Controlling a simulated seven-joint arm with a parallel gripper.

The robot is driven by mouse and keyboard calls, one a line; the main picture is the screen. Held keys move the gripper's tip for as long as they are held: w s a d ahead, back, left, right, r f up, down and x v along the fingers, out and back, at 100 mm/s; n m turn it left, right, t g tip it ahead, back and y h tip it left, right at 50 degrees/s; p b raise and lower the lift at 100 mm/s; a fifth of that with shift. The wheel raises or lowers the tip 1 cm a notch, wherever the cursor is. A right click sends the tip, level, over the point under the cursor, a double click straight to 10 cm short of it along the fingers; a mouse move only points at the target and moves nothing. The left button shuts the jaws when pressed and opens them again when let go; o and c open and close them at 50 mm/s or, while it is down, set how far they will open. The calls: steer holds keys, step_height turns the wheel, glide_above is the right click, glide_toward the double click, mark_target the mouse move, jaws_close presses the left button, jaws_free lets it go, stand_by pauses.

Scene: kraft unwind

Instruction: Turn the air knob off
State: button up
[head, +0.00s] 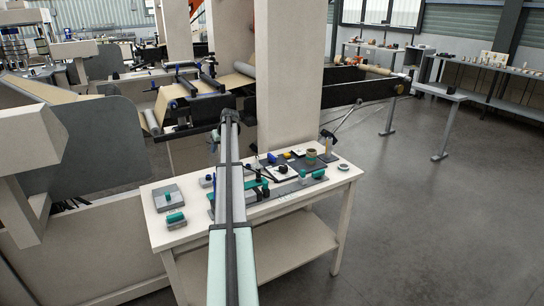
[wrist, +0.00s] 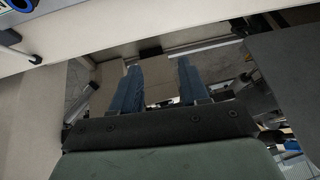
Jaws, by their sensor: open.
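I cannot pick out the air knob for certain in either view. In the wrist view a round blue-and-white part (wrist: 18,6) is cut off at the top left corner, beside a pale panel; I cannot tell if it is the knob. My gripper (wrist: 158,68) is open in the wrist view, its two blue fingers apart with nothing between them. In the head view my arm reaches up the middle toward the machine's roller frame. Its far end is small and dark there, and the fingers cannot be made out.
A white work table (head: 185,234) with green-handled tools and small parts stands under my arm, which hides part of it. A beige column (head: 290,75) rises behind it. A roll of brown kraft web (head: 172,98) lies left of the column. Open grey floor (head: 440,210) is at the right.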

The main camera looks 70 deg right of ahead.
step_height(320, 180, up, 4)
steer(key=r+g, duration=0.1)
steer(key=g, duration=0.1)
glide_above(272, 156)
steer(key=s+a, duration=0.4)
steer(key=x, duration=1.4)
steer(key=shift+w+d+f, duration=0.1)
steer(key=shift+d, duration=0.35)
jaws_close()
